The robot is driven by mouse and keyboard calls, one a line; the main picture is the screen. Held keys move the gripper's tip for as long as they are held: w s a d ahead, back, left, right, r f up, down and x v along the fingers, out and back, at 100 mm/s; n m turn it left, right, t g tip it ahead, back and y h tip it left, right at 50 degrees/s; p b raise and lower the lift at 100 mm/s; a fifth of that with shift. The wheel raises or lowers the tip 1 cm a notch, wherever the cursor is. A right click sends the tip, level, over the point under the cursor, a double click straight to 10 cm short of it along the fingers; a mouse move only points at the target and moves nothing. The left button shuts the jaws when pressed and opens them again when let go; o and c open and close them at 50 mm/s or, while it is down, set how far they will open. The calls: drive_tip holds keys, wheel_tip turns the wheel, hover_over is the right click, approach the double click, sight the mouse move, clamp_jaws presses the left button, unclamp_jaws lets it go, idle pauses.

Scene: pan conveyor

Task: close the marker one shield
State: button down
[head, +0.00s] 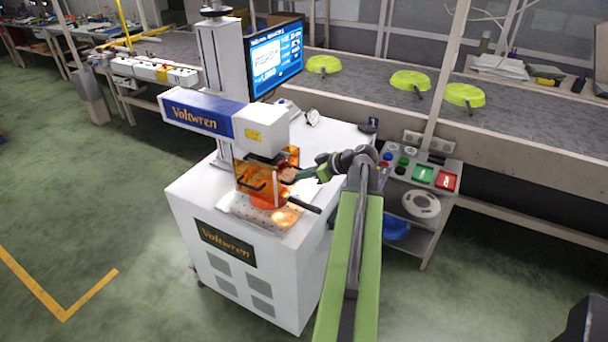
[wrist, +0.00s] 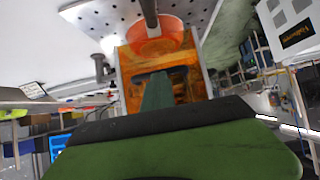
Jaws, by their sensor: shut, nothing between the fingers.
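The marker (head: 190,118), a white Voltwren machine with a blue band, stands left of my arm. Its shield (head: 250,170) is a see-through amber guard with a dark handle, below the marker's head. An orange pan (head: 268,198) sits on the perforated plate (head: 232,208) under it, its dark handle pointing right. My gripper (head: 300,175) is shut and empty at the shield's right side. In the wrist view my gripper (wrist: 157,92) overlaps the amber shield (wrist: 188,82), with the pan (wrist: 158,45) beyond. Contact with the shield cannot be told.
A screen (head: 274,58) stands behind the marker. A conveyor (head: 365,97) with several lime-green pans runs behind. A shelf stand (head: 440,195) with coloured buttons is close right of my arm. Open green floor lies in front and left.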

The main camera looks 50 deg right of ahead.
drive_tip(key=w+r+p+v, duration=0.1)
drive_tip(key=r+p+v, duration=0.1)
drive_tip(key=p+v, duration=0.7)
drive_tip(key=v, duration=0.3)
drive_tip(key=shift+r+p, duration=0.3)
drive_tip(key=shift+p, duration=0.05)
drive_tip(key=shift+s, duration=0.1)
